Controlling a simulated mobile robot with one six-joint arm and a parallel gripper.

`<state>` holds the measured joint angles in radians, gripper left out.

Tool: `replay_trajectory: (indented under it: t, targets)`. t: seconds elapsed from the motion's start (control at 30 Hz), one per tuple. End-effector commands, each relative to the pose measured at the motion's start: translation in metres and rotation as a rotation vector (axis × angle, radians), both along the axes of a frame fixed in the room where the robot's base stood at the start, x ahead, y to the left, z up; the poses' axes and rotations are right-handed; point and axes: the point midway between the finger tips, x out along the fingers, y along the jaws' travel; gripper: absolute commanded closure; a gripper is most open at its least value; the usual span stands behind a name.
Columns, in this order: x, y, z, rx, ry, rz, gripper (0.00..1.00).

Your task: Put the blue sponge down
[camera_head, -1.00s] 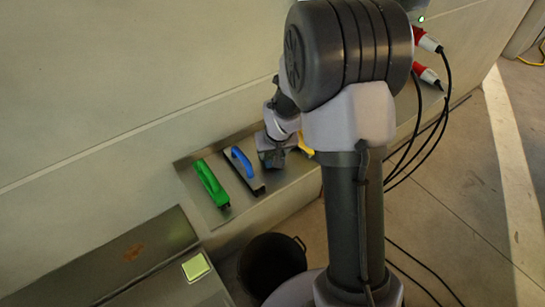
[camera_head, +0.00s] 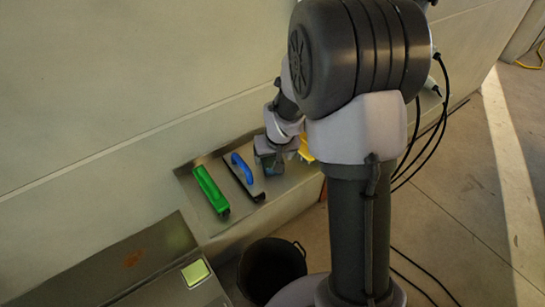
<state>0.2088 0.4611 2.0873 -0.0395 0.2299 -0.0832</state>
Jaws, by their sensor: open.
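The blue sponge tool (camera_head: 242,169), with a blue handle on a dark base, lies on the metal tray (camera_head: 222,226) on the ledge. A green-handled tool (camera_head: 210,189) lies to its left on the same tray. My gripper (camera_head: 270,175) is just to the right of the blue tool, low over the tray, and apart from its handle as far as I can see. The gripper is open, though its fingertips are small and dark here. A yellow item (camera_head: 306,149) shows partly behind my arm.
A black bucket (camera_head: 272,268) stands on the floor below the ledge. A metal surface with a pale green square (camera_head: 195,272) is at the lower left. Black cables (camera_head: 436,140) hang at the right. The wall rises behind the tray.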

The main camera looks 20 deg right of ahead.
Motion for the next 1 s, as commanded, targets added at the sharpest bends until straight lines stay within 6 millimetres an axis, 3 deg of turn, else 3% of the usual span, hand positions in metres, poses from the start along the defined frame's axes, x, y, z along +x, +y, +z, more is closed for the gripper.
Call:
replay_trajectory:
  t: [0.03, 0.1, 0.23, 0.37, 0.47, 0.57, 0.6, 0.7, 0.83, 0.9, 1.0]
  targets:
    - [-0.005, 0.001, 0.020, -0.001, -0.003, 0.000, 0.23]
    - [-0.013, 0.002, 0.039, 0.000, -0.003, -0.001, 0.23]
    - [-0.024, 0.005, 0.065, -0.001, -0.003, 0.001, 0.23]
    - [-0.031, 0.007, 0.079, 0.001, -0.002, 0.000, 0.23]
    - [-0.046, 0.020, 0.109, 0.019, -0.022, -0.016, 0.23]
    - [-0.087, 0.052, 0.163, 0.075, -0.059, -0.050, 0.23]
    - [-0.110, 0.067, 0.183, 0.107, -0.074, -0.064, 0.23]
    - [-0.169, 0.101, 0.217, 0.193, -0.102, -0.091, 0.23]
    - [-0.227, 0.129, 0.232, 0.283, -0.120, -0.105, 0.23]
    - [-0.243, 0.136, 0.233, 0.310, -0.121, -0.107, 0.23]
    - [-0.250, 0.140, 0.233, 0.323, -0.120, -0.110, 0.23]
